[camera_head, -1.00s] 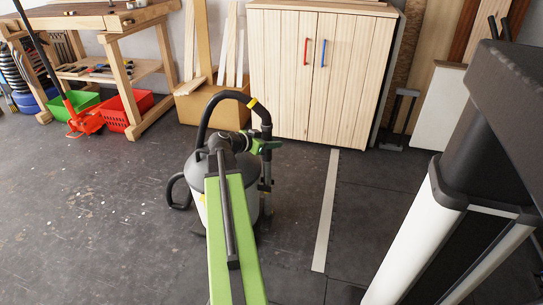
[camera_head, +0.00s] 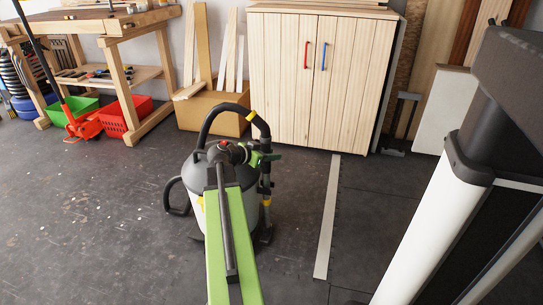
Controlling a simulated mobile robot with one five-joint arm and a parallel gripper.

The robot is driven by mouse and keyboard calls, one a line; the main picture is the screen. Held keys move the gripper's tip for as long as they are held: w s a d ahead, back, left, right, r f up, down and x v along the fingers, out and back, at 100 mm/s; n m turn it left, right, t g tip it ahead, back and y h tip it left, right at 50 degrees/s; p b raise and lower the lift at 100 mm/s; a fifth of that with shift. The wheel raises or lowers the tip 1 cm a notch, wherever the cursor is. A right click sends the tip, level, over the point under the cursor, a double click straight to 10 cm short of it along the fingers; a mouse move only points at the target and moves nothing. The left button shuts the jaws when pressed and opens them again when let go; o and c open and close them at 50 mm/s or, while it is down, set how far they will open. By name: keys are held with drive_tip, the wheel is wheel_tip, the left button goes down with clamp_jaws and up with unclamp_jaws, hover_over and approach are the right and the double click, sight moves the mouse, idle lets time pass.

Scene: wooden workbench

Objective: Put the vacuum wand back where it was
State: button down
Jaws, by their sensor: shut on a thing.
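The vacuum wand (camera_head: 266,185) is a dark, slim tube standing roughly upright at the right side of the vacuum cleaner. A black hose (camera_head: 232,107) arches from the vacuum to the wand's top, with a yellow band near that end. The vacuum (camera_head: 197,172) is a grey and white drum, partly hidden behind my green arm. My gripper (camera_head: 263,158), with green parts, is shut on the wand's upper part. I cannot tell whether the wand touches the drum or a holder on it, and its lower end is hard to make out.
A pale wooden cabinet (camera_head: 326,85) stands behind the vacuum. A workbench (camera_head: 132,75) with red (camera_head: 119,119) and green bins is at the left. A box of boards (camera_head: 212,116) stands between them. Dark floor (camera_head: 100,220) at the left is mostly clear, with small pale specks.

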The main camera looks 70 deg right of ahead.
drive_tip(key=c, duration=1)
unclamp_jaws()
drive_tip(key=shift+o, duration=0.2)
drive_tip(key=p+v, duration=0.5)
drive_tip(key=v, duration=0.7)
drive_tip(key=shift+r, duration=0.1)
